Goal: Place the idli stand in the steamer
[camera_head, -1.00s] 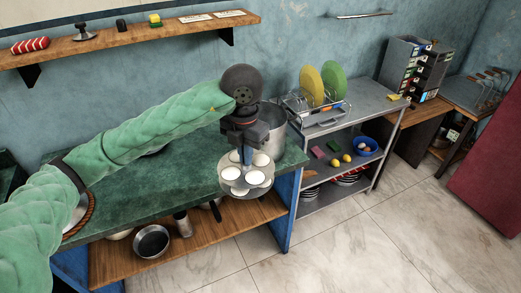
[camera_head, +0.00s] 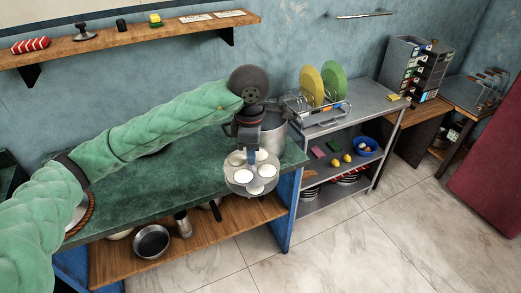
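The idli stand (camera_head: 252,177) is a grey metal rack with round trays holding several white idlis. It hangs from my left gripper (camera_head: 250,146), which is closed around its upright handle; the fingertips are partly hidden. The stand is tilted, its tray tops turned toward the camera, and appears in front of the counter's right end. The steamer (camera_head: 273,136) is a tall grey metal pot on the counter's right end, behind the stand and gripper, which partly hide it. My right gripper is not in view.
The green counter (camera_head: 150,190) has clear room to the left of the pot. A metal rack with a dish drainer (camera_head: 318,112) and plates stands to the right. A wooden shelf (camera_head: 130,38) runs along the wall above. Pans sit on the lower shelf.

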